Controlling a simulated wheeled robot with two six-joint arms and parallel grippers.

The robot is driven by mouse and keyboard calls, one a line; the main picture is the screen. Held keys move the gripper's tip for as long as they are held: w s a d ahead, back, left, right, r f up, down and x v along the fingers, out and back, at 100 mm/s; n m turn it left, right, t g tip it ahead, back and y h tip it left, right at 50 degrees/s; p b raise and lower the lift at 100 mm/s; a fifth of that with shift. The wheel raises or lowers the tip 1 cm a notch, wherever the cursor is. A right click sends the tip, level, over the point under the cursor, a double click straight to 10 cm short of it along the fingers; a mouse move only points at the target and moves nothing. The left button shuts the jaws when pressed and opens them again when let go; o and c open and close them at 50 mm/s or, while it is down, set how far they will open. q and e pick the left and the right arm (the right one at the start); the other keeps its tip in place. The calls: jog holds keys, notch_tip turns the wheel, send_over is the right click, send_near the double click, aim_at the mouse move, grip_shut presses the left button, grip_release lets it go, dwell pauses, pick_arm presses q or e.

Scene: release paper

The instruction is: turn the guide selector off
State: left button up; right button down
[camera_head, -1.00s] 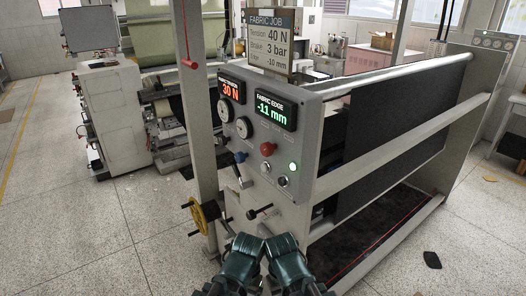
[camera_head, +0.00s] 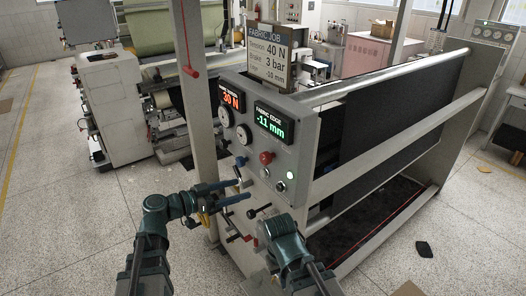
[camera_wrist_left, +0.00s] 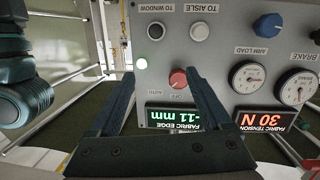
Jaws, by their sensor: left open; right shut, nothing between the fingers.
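The guide selector is a red knob (camera_wrist_left: 178,78) with AUTO and OFF labels beside it. It also shows on the grey panel in the head view (camera_head: 267,157). I cannot tell which label it points at. My left gripper (camera_head: 247,190) is open, its fingers pointing at the panel, left of and below the knob in the head view. In the left wrist view the panel is upside down and the knob appears between the two spread fingers (camera_wrist_left: 160,100), apart from them. My right gripper (camera_head: 248,238) is low in front of the machine, shut and empty.
A lit green lamp (camera_head: 290,176) and push buttons (camera_head: 280,186) sit near the knob. A blue knob (camera_wrist_left: 268,25), gauges (camera_wrist_left: 248,76) and a fabric edge display (camera_head: 271,126) share the panel. A post (camera_head: 197,110) stands left of it.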

aim_at(262, 160)
pick_arm(q)
jog(key=w+a+r+t, duration=0.1)
jog(key=a+r+t, duration=0.1)
jog(key=a+r, duration=0.15)
jog(key=shift+h, duration=0.3)
jog(key=x, duration=1.4)
jog(key=shift+w+d+r, duration=0.15)
jog(key=shift+w+r, duration=0.05)
jog(key=shift+r, duration=0.05)
jog(key=shift+c, duration=0.2)
grip_shut()
